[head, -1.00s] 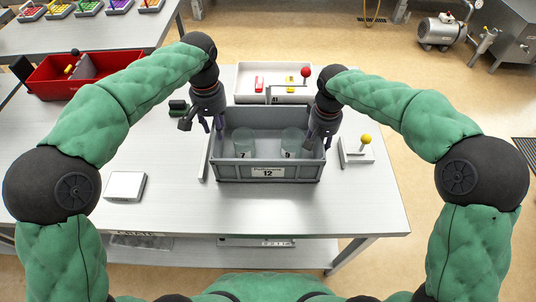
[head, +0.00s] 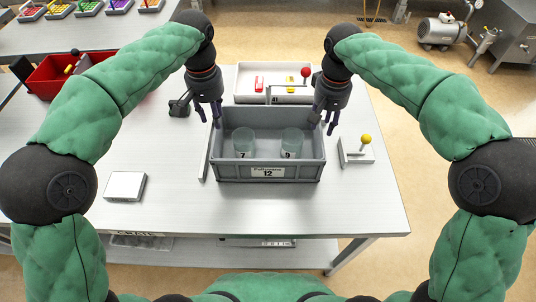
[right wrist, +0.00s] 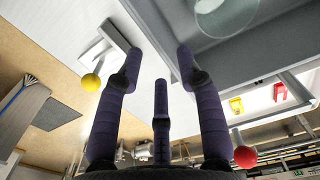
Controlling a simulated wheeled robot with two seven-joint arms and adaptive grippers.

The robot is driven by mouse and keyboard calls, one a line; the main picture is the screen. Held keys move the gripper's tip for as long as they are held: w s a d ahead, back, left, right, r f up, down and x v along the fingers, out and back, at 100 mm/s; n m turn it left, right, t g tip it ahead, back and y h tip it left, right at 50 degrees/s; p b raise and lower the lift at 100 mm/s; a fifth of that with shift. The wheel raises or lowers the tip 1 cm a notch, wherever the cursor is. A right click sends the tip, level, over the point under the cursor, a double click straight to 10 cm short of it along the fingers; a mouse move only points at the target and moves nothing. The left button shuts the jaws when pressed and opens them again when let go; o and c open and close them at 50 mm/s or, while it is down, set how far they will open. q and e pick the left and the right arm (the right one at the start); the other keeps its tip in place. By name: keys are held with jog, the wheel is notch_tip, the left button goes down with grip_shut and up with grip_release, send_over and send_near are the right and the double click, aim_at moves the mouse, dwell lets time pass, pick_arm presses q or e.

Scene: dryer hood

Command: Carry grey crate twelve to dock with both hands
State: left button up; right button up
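Grey crate twelve (head: 310,170) sits upright on the light table in the head view, its front label reading 12. Two translucent cups (head: 244,142) (head: 291,143) stand inside it. My left gripper (head: 209,119) is open and empty at the crate's back left corner. My right gripper (head: 323,125) is open at the crate's back right corner. In the right wrist view, its spread fingers are close to the grey crate wall (right wrist: 235,55); whether they touch it I cannot tell. I cannot identify the dock.
A white tray (head: 243,98) stands behind the crate, near a red-knobbed lever (head: 305,74). A yellow-knobbed lever (head: 365,139) stands to the right. A thin grey rail (head: 205,160) lies left of the crate. A white block (head: 125,186) and red bin (head: 52,80) are farther left.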

jog(key=shift+r, duration=1.25)
